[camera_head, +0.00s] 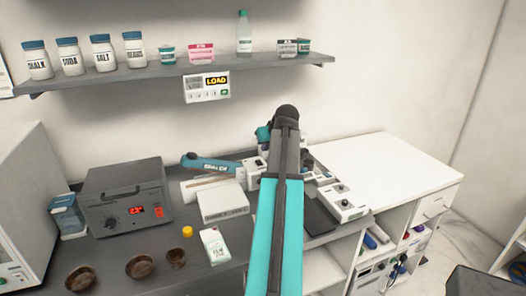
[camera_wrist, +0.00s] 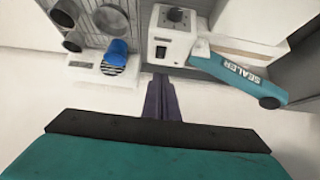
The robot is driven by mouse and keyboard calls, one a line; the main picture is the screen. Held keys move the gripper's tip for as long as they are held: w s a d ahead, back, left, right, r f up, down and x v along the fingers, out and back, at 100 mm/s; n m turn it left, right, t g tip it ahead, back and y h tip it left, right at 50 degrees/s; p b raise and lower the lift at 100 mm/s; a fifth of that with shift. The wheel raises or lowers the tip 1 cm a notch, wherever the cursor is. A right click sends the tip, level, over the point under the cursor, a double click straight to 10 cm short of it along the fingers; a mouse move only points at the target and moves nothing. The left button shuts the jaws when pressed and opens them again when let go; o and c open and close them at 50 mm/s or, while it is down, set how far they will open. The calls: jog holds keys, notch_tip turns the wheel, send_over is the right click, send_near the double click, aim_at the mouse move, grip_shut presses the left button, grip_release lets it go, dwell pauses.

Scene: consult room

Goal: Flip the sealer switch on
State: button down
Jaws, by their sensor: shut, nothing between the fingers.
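The sealer, with a teal arm lettered SEALER (camera_wrist: 238,74), is at the upper right of the wrist view, its lettering upside down. In the head view its teal arm (camera_head: 208,163) lies over a white base on the grey counter, left of my arm. A white box with a black knob (camera_wrist: 173,34) sits beside the sealer in the wrist view. A small dark mark on its face may be a switch; I cannot tell its position. My gripper (camera_wrist: 161,82) is shut and empty, its tips just below this box in the picture. Contact is unclear. My arm hides the gripper in the head view.
A grey device with a red display (camera_head: 127,196), a white box (camera_head: 222,203) and several brown bowls crowd the counter. A shelf (camera_head: 180,74) with jars hangs above. The white counter at right (camera_head: 385,170) is clear.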

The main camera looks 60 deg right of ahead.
jog(key=shift+f+b+v, duration=0.25)
jog(key=shift+b+v, duration=0.2)
jog(key=shift+v, duration=1.55)
jog(key=shift+s+a, duration=0.15)
jog(key=shift+s, duration=0.05)
